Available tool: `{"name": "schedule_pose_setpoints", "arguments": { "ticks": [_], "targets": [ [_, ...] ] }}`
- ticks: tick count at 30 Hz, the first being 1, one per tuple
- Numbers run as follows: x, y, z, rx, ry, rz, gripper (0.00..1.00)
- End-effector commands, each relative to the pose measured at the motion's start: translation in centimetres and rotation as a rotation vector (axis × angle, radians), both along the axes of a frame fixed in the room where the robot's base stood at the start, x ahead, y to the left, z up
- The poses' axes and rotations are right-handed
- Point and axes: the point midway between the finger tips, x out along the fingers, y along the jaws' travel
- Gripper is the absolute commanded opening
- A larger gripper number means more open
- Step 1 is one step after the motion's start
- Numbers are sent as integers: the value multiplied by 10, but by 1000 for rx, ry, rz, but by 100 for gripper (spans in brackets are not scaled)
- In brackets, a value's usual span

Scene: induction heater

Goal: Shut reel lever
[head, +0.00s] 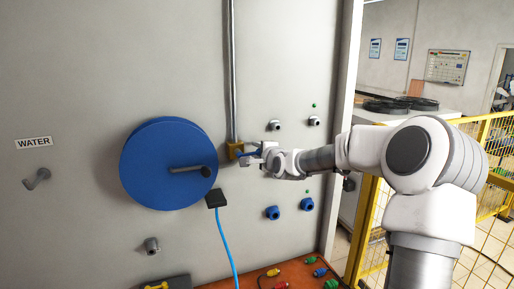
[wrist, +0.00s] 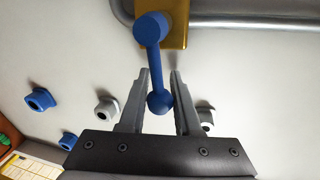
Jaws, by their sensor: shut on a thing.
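The blue lever (wrist: 155,60) has a round knob at each end. Its upper end sits on a brass-yellow valve body (wrist: 177,28), and its free end lies between my fingers in the wrist view. My gripper (wrist: 160,82) is shut on the blue lever near that free end. In the head view my gripper (head: 256,158) is at the valve (head: 235,150), just right of the blue reel (head: 155,165). The lever is mostly hidden by my fingers there.
A dark handle (head: 187,170) projects from the reel's face. A black box (head: 216,199) with a light-blue hose is below the valve. A grey pipe (head: 232,70) rises from the valve. Blue fittings (head: 272,213) are on the wall at lower right. A yellow fence (head: 480,140) stands right.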

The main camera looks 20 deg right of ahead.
Motion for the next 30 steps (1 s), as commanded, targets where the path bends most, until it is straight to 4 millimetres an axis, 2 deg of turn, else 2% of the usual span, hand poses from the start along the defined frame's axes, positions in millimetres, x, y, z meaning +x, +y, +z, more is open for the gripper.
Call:
{"name": "schedule_pose_setpoints", "arguments": {
  "ticks": [8,21,22,27,30],
  "targets": [
    [0,0,-5,70,3,-1,0],
    [0,1,-6,78,5,0,0],
    [0,1,-6,78,5,0,34],
    [0,1,-6,78,4,0,61],
    [0,1,-6,77,4,0,61]
  ]
}}
